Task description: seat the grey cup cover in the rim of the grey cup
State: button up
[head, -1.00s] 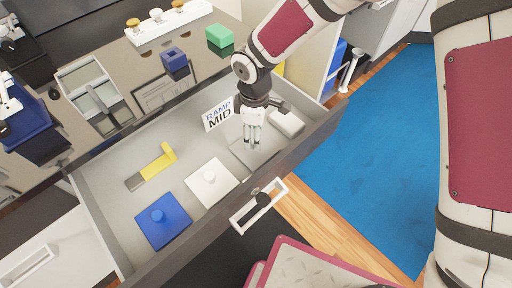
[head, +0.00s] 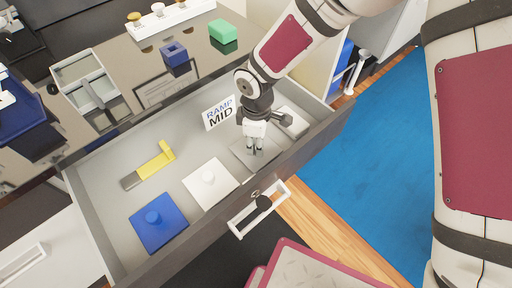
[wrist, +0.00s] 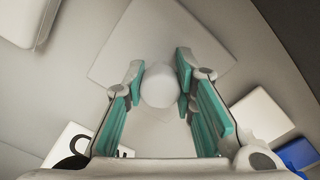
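The grey cup cover is a flat grey square plate with a round knob. It lies in the open drawer under my gripper (head: 256,150), which hides much of it in the head view. In the wrist view the plate (wrist: 130,40) spreads beyond the fingertips, and its pale knob (wrist: 160,86) is between the two teal-padded fingers (wrist: 161,72). My gripper is open, with a finger on either side of the knob and narrow gaps beside it. I cannot make out the grey cup for certain in either view.
The drawer (head: 100,235) also holds a white cover (head: 221,190), a blue cover (head: 170,232), a yellow-handled tool (head: 150,167), a "RAMP MID" card (head: 219,113) and a pale block (head: 294,122).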

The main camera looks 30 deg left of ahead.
grip_shut()
jog(key=shift+r+p, duration=1.1)
jog(key=shift+r, duration=0.95)
